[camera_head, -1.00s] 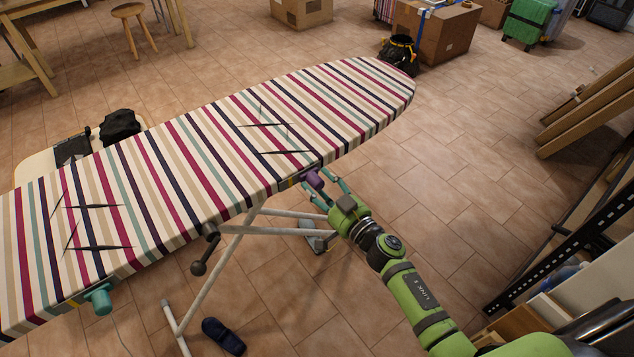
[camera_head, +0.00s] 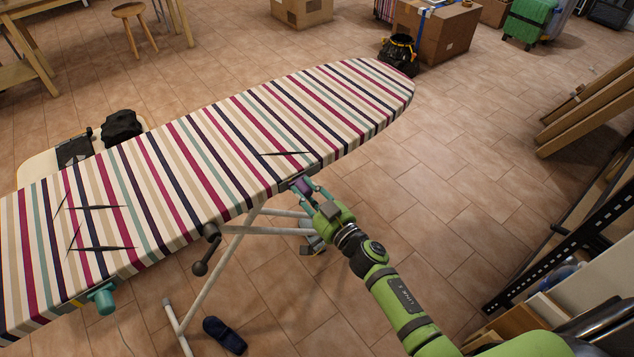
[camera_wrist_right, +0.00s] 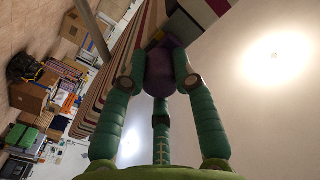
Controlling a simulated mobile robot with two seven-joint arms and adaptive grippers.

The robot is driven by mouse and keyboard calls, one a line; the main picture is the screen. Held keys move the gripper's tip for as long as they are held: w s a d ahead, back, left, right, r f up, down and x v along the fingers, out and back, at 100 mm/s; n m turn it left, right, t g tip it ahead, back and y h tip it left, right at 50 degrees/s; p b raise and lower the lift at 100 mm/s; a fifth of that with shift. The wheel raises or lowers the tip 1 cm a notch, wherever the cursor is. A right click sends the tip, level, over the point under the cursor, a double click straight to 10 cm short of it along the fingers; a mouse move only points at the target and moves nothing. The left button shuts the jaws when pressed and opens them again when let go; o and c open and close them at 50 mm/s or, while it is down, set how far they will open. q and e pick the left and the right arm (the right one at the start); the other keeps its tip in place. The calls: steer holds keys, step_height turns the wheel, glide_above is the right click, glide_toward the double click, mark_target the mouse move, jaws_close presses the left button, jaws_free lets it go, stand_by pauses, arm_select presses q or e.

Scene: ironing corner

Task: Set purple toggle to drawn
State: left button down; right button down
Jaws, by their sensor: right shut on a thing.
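The purple toggle (camera_head: 301,186) sits at the near edge of the striped ironing board (camera_head: 215,160), right of the board's middle. My right gripper (camera_head: 304,190) is shut on it, its teal fingers on either side. In the right wrist view the purple toggle (camera_wrist_right: 160,70) lies between the fingertips, against a dark strip at the board's edge. A teal toggle (camera_head: 103,299) sticks out from the same edge farther left. Thin dark crease-like marks show on the cover: one near the purple toggle, several at the left. My left gripper is out of view.
A dark lever (camera_head: 205,250) hangs under the board beside its pale legs (camera_head: 220,270). A dark slipper (camera_head: 224,335) lies on the floor. Shelving (camera_head: 560,240) stands at the right. Cardboard boxes (camera_head: 438,35) are at the back. Tiled floor right of the board is clear.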

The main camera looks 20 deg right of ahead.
steer(key=shift+s+a, duration=0.2)
steer(key=shift+a, duration=0.3)
steer(key=shift+s+a, duration=0.15)
steer(key=shift+a, duration=0.35)
steer(key=c, duration=1)
jaws_free()
steer(key=shift+a, duration=0.1)
steer(key=v, duration=1.2)
